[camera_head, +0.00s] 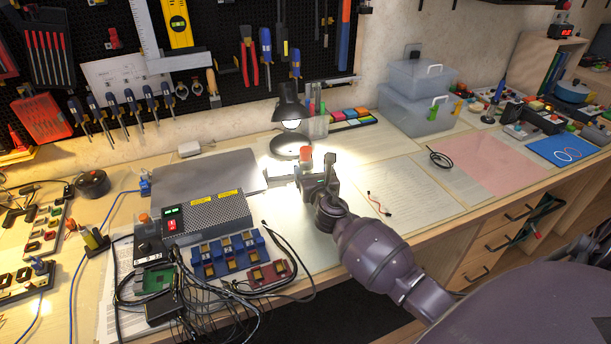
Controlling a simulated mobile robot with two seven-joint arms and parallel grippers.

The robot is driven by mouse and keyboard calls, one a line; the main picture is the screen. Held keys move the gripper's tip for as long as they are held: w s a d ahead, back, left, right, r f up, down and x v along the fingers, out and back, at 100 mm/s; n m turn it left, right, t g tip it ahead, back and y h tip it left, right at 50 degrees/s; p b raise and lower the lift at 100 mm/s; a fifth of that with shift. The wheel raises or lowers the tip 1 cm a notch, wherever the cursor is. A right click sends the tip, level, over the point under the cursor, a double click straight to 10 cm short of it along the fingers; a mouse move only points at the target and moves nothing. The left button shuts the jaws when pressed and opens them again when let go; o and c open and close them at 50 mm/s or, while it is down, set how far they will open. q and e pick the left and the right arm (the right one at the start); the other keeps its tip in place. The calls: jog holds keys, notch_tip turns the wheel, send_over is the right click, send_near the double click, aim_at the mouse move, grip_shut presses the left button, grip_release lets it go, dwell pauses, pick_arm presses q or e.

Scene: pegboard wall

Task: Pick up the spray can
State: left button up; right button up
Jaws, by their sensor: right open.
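My right gripper (302,176) reaches over the bench from the lower right, with its fingers spread apart. A small upright object with an orange-red top (306,153), which looks like the spray can, stands between or just beyond the fingers. Its lower part is hidden by the gripper, and I cannot tell whether a finger touches it. It stands in the bright light of the desk lamp. My left gripper is not in view.
A black desk lamp (290,112) stands close behind the orange-red top. A grey power supply box (207,212) and tangled cables lie to the left. Clear stacked bins (415,100) stand at the back right. Papers (415,190) lie flat right of the gripper.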

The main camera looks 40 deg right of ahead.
aim_at(308, 165)
jog(key=x, duration=0.2)
jog(key=b+x, duration=0.1)
jog(key=shift+w+a+f, duration=0.2)
jog(key=shift+w, duration=0.15)
jog(key=shift+w+d+r, duration=0.1)
jog(key=shift+w+d, duration=0.15)
jog(key=shift+w, duration=0.35)
jog(key=shift+r, duration=0.1)
jog(key=c, duration=1.1)
jog(key=shift+r, duration=0.1)
